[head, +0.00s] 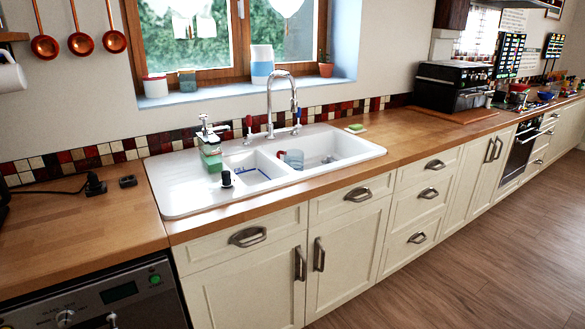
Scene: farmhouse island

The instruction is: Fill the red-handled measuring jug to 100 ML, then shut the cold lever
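A small clear bluish jug (294,159) with a reddish part on its left side, which looks like its handle, stands in the white sink (362,150), at the left of the large right basin. Its markings and any water in it are too small to make out. The chrome tap (270,100) arches up behind the basins, its spout hanging at the right. A lever with a dark red tip (248,124) stands left of the tap and a lever with a bluish tip (299,114) stands right of it. I cannot tell whether water runs. Neither gripper shows.
A green soap dispenser (210,155) and a dark-topped small item (226,179) stand at the sink's left side. A green sponge (356,127) lies behind the right basin. A black plug (95,184) lies on the left counter. The wooden counter (425,135) right of the sink is clear.

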